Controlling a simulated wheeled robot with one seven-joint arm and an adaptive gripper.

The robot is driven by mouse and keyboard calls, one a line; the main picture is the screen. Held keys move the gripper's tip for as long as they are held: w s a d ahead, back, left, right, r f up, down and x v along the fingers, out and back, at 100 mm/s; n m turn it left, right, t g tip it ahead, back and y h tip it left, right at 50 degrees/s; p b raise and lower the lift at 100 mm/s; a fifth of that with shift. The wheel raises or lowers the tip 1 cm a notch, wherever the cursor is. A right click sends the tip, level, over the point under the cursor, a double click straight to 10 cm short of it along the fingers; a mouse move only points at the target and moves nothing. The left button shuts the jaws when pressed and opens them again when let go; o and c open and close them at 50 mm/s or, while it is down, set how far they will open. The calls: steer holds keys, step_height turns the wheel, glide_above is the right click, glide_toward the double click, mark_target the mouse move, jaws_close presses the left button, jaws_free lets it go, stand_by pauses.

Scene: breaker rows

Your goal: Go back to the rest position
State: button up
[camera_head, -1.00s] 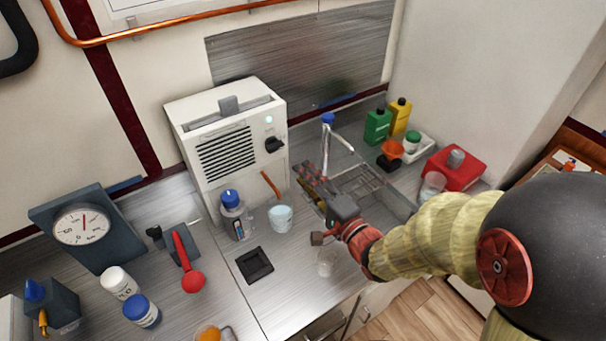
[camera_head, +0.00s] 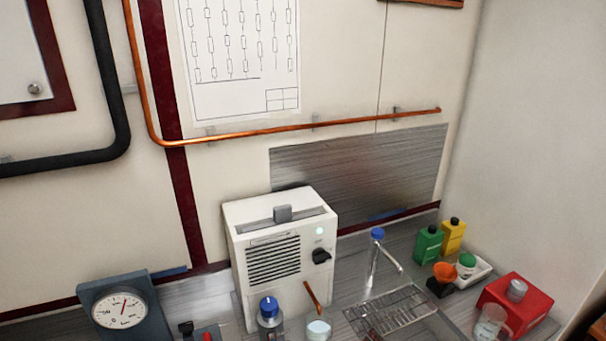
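My gripper is out of the picture now, and what it holds, if anything, cannot be seen. The white machine (camera_head: 274,262) with a grille and a black knob stands on the metal counter (camera_head: 205,293) against the wall. A blue-capped bottle (camera_head: 269,320) and a clear beaker (camera_head: 318,328) with a brown stick stand in front of it. The sink's wire rack (camera_head: 392,309) and a blue-topped tap (camera_head: 377,255) are to its right.
A dial gauge (camera_head: 121,309) stands at left. Green (camera_head: 428,244) and yellow (camera_head: 452,236) bottles, an orange funnel (camera_head: 445,272) and a red box (camera_head: 518,303) stand at right. A copper pipe (camera_head: 315,126) runs along the wall.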

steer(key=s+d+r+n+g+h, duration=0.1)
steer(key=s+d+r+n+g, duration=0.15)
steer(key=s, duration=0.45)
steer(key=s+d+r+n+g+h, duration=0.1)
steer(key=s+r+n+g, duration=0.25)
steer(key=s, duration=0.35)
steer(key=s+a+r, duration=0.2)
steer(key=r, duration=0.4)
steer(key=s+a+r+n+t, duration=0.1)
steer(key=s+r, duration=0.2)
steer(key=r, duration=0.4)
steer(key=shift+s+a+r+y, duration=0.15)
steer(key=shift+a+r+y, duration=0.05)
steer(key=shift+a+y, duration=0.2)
